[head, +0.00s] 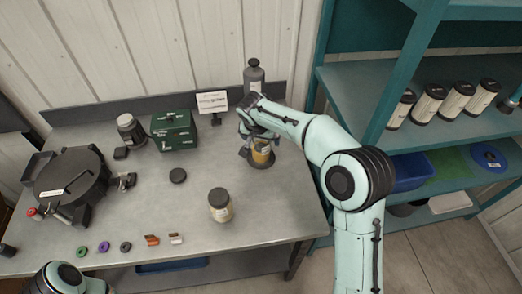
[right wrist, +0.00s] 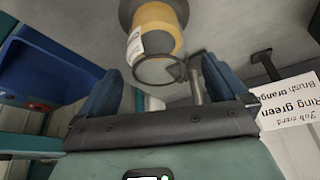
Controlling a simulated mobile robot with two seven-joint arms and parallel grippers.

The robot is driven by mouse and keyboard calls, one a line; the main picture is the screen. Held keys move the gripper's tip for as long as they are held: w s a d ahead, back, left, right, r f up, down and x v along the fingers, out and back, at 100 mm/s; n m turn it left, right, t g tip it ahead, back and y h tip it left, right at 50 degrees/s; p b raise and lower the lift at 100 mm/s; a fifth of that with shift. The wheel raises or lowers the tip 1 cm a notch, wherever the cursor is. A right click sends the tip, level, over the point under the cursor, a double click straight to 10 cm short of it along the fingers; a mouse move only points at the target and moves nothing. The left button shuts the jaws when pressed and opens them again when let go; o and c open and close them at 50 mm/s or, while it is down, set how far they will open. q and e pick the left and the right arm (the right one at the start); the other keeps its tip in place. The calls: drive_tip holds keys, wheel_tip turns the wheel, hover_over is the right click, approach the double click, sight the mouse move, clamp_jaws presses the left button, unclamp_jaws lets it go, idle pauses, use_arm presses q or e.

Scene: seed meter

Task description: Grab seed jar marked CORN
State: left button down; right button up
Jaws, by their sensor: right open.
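A clear jar with orange-yellow contents and a white label (head: 262,155) stands on a dark round base on the bench, partly hidden by my right gripper (head: 256,143). In the right wrist view the same jar (right wrist: 155,38) is ahead of and between the open blue fingers (right wrist: 158,78), with no clear contact. Its label is too small to read. Another jar (head: 220,205), with a dark lid and pale yellow contents, stands nearer the bench front; its label is unreadable too. Part of my left arm shows at the bottom left; its gripper is out of view.
A green box (head: 174,130), a lidded jar (head: 131,129) and a black round machine (head: 70,185) are left. Small rings and brushes line the front. Teal shelves (head: 430,150) stand right.

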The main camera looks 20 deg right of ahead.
drive_tip(key=shift+w+f, duration=0.1)
drive_tip(key=shift+f, duration=0.05)
drive_tip(key=shift+d, duration=0.1)
clamp_jaws()
